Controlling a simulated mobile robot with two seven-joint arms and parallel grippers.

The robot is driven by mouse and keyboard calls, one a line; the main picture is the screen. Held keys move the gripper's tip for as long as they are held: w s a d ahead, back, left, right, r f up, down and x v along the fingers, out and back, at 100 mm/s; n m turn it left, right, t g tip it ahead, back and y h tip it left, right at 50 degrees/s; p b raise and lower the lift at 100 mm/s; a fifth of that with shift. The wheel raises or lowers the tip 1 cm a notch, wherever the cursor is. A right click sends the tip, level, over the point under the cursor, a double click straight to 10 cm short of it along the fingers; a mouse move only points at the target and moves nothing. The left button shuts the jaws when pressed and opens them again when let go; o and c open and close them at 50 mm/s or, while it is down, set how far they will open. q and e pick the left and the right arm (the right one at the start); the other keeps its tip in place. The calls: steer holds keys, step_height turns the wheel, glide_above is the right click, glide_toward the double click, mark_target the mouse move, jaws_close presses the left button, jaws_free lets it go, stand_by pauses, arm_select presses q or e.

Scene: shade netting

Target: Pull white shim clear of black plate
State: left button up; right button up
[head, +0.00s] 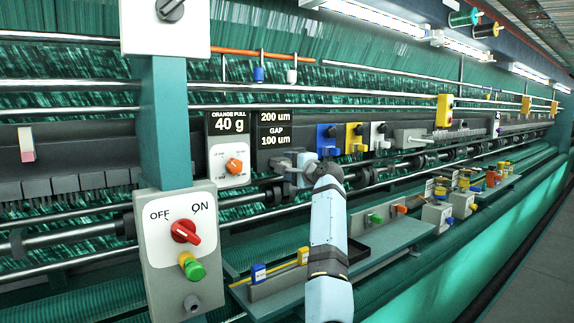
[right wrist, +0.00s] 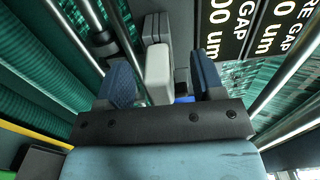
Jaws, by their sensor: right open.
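My right gripper (head: 308,168) is at the end of the light blue arm, in front of the machine's dark rail in the head view. In the right wrist view its two blue fingers (right wrist: 164,84) are open. The white shim (right wrist: 158,75), a pale upright block, stands between them with a gap on each side. A dark grey block (right wrist: 155,26) with a split down it is directly beyond the shim. I cannot tell whether this is the black plate or whether they touch. In the head view the arm and gripper hide most of this spot. My left gripper is not in view.
Black signs reading "40 g" (head: 229,122) and "GAP 100 um" (head: 274,136) are at the left of the gripper. A post with a switch box (head: 180,250) stands nearer left. Long metal rods cross nearby. A shelf (head: 385,262) with small tools lies below.

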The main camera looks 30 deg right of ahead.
jaws_close()
steer(key=shift+s, duration=0.6)
steer(key=shift+s+p, duration=0.15)
steer(key=shift+p, duration=0.15)
steer(key=s+p, duration=0.1)
steer(key=s, duration=0.5)
steer(key=shift+d+p, duration=0.3)
stand_by(0.6)
stand_by(0.5)
steer(key=shift+s+d+p, duration=0.15)
steer(key=shift+s+p, duration=0.45)
steer(key=shift+s, duration=1.4)
